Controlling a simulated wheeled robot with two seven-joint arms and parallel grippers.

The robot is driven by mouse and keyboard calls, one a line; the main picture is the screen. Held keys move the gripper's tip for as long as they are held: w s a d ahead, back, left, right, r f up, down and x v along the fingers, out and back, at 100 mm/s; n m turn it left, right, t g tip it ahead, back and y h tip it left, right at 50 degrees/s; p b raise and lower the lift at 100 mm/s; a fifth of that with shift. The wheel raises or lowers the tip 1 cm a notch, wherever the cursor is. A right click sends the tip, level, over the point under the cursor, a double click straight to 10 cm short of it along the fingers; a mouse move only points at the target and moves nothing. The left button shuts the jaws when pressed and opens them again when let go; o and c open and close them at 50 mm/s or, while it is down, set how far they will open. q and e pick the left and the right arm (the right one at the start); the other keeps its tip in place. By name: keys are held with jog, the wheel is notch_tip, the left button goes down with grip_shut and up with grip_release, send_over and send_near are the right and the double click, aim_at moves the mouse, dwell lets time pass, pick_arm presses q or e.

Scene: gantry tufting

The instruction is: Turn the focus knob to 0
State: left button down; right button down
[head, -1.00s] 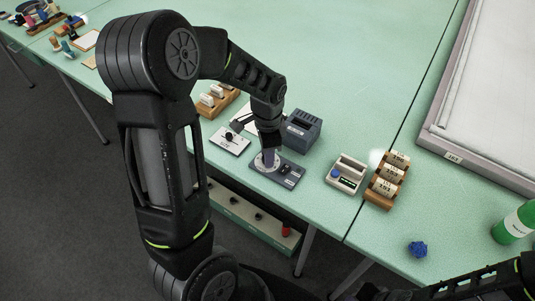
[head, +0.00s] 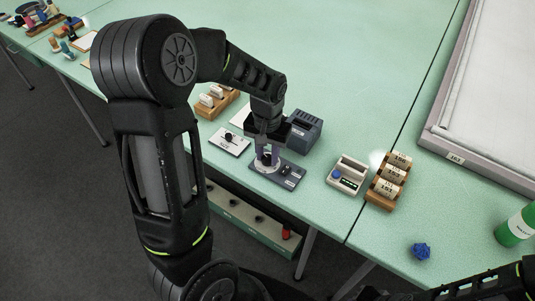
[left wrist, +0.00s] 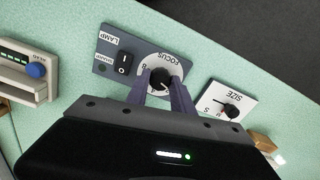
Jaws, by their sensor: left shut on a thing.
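The focus knob (left wrist: 160,79) is a black knob on a pale round dial marked FOCUS, set on a dark grey panel (left wrist: 108,68) that also carries a LAMP rocker switch (left wrist: 123,63). In the head view the panel (head: 288,178) lies near the table's front edge. My left gripper (left wrist: 162,82) points down at the dial, its two purple-grey fingers on either side of the knob and shut on it. The fingers and gripper body hide part of the dial, so I cannot read its setting. My right gripper is not in view; only part of that arm shows at the bottom right.
A white SIZE plate with a small knob (left wrist: 231,110) lies beside the panel. A dark grey box (head: 304,128) stands behind it. A cream device with a blue button (head: 347,175) and a wooden rack of labelled rolls (head: 386,182) stand to the right.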

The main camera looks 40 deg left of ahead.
aim_at(267, 157)
pick_arm(q)
jog(key=n, duration=0.5)
jog(key=shift+n, duration=0.4)
jog(key=c, duration=1.1)
grip_release()
jog(key=shift+r, duration=0.1)
notch_tip(267, 157, up, 8)
jog(key=shift+f, duration=0.15)
